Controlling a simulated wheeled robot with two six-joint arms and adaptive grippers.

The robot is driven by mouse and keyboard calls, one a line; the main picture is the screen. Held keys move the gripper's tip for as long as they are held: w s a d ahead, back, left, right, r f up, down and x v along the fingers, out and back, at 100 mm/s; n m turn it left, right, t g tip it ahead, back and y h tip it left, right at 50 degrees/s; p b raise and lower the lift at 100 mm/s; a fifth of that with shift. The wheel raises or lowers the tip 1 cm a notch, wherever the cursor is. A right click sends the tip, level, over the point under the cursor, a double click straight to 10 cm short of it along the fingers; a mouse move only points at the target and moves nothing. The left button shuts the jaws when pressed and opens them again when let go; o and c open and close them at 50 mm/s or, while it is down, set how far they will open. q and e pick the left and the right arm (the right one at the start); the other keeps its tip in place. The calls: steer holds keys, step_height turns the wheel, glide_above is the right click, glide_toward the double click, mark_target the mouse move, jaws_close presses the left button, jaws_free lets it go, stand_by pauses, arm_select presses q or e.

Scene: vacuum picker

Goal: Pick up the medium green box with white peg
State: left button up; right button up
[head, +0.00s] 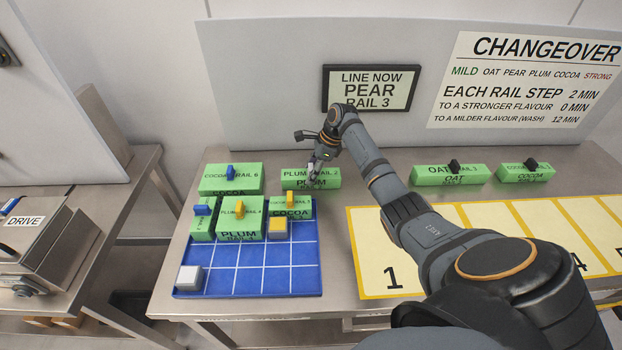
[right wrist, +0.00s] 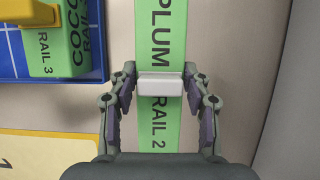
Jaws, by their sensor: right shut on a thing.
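The medium green box (head: 328,178), marked PLUM RAIL 2, stands on the steel table behind the blue tray's right edge. In the right wrist view the box (right wrist: 160,125) runs up the middle, with its white peg (right wrist: 160,84) on top. My right gripper (head: 313,172) reaches down over the box from the right. In the right wrist view my right gripper (right wrist: 160,80) has one finger on each side of the white peg and is shut on it. In the head view the gripper hides the peg. The box appears to rest on the table. My left gripper is not in view.
A blue gridded tray (head: 250,280) on the left holds several green boxes with blue or yellow pegs. Two green boxes with black pegs, OAT (head: 450,178) and COCOA (head: 525,175), stand at the back right. A yellow numbered mat (head: 375,265) lies in front. A wall rises behind.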

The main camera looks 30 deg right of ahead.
mark_target(310, 166)
steer(key=shift+c, duration=0.9)
steer(key=shift+w+r, duration=0.1)
steer(key=shift+r, duration=0.2)
step_height(310, 166, up, 2)
steer(key=shift+r+b, duration=0.2)
steer(key=shift+b, duration=0.45)
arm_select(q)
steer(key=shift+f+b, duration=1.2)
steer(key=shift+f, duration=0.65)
arm_select(e)
steer(key=s+a+r, duration=0.3)
steer(key=s+r, duration=0.7)
steer(key=s, duration=0.3)
steer(key=shift+s+a, duration=0.3)
steer(key=shift+s, duration=0.05)
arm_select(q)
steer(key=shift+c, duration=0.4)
